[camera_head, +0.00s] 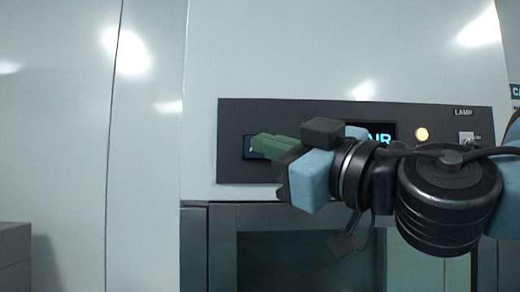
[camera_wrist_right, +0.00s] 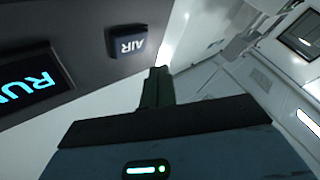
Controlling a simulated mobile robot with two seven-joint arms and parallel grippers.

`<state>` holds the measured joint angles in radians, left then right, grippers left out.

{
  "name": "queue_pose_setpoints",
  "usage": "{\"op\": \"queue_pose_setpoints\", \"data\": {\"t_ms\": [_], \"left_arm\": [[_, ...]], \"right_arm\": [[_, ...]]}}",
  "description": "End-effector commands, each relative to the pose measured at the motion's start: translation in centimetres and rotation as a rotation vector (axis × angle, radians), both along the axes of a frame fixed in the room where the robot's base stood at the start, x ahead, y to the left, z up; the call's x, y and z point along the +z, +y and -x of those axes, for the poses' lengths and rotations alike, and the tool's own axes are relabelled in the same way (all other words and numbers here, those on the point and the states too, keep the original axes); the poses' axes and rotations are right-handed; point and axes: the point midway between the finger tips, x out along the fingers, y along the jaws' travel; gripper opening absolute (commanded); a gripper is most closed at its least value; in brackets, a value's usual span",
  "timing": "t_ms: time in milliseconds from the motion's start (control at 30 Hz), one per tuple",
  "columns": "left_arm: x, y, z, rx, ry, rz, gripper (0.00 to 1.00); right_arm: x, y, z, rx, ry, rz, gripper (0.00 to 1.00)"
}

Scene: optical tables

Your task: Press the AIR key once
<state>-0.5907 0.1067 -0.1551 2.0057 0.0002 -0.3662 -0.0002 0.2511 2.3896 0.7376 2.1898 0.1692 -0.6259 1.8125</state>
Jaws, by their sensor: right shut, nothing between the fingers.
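The AIR key is a dark blue square button on the dark control panel (camera_head: 228,112). In the head view only the left part of the key (camera_head: 249,149) shows, with my green fingers in front of it. In the right wrist view the whole key (camera_wrist_right: 127,41) shows with its white AIR label upside down. My right gripper (camera_head: 262,146) is shut and empty, its fingers pointing left across the key. In the wrist view its fingertips (camera_wrist_right: 157,76) appear just beside the key, with a visible gap. My left gripper is in neither view.
A display (camera_head: 381,134) with cyan letters, partly hidden by my right arm, sits right of the key. Farther right are a glowing round lamp (camera_head: 422,134) and a LAMP switch (camera_head: 466,138). Below the panel is a glass-fronted opening (camera_head: 290,262). A grey box (camera_head: 14,257) stands lower left.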

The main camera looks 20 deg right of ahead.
Motion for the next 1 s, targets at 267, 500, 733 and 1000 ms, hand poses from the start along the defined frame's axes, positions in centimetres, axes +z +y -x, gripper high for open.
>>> {"op": "queue_pose_setpoints", "data": {"t_ms": [267, 500, 733, 1000], "left_arm": [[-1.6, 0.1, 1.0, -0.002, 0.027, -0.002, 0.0], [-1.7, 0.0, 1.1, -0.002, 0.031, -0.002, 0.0], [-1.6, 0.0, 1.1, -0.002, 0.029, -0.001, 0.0], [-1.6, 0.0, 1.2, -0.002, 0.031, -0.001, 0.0]], "right_arm": [[-0.3, -0.7, -2.5, -0.001, 0.003, -0.001, 0.0], [0.0, -0.8, -2.9, 0.001, 0.0, 0.0, 0.0], [0.0, -0.8, -2.8, 0.001, 0.0, 0.0, 0.0], [0.0, -0.8, -2.8, 0.001, 0.0, 0.0, 0.0]]}}
